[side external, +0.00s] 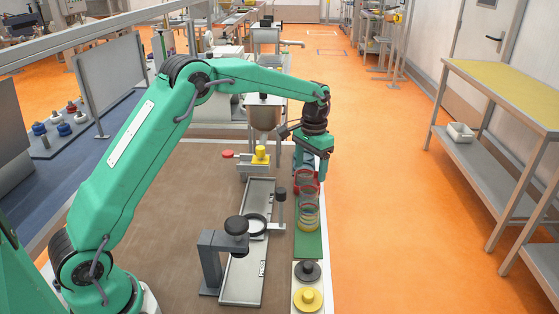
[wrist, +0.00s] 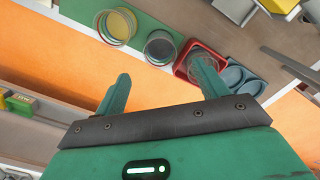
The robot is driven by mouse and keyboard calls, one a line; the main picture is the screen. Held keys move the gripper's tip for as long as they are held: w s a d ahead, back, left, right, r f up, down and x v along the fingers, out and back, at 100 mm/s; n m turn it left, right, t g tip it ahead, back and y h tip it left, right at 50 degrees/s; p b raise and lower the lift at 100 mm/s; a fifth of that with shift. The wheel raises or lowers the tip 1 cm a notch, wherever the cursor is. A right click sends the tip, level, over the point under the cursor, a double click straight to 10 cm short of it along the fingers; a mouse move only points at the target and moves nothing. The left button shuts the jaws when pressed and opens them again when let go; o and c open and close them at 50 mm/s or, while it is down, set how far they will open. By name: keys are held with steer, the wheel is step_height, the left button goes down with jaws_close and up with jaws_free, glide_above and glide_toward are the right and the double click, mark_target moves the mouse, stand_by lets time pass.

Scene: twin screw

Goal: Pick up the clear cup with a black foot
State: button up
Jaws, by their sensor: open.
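The clear cup with a black foot (wrist: 160,47) stands on the green mat (wrist: 152,22) in the wrist view, its dark bottom showing through its mouth. It is between a clear cup with a yellow foot (wrist: 117,25) and a red tray (wrist: 207,52). My gripper (wrist: 160,68) is open and empty. In the picture the black-footed cup lies just past the gap between the fingertips, and the right finger overlaps the red tray. In the side view my gripper (side external: 310,160) hangs over the far end of the row, and the clear cups (side external: 309,212) overlap each other.
A blue-grey tray (wrist: 240,78) adjoins the red one. Black (side external: 307,271) and yellow (side external: 308,298) round parts sit nearer the camera. A metal fixture with a black-knobbed post (side external: 236,227) stands left of the row. Orange floor lies open to the right.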

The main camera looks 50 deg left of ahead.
mark_target(310, 188)
steer(key=shift+f, duration=1.55)
steer(key=shift+f, duration=2.6)
steer(key=c, duration=1.1)
steer(key=shift+o, duration=0.2)
steer(key=shift+r, duration=0.1)
step_height(310, 188, up, 10)
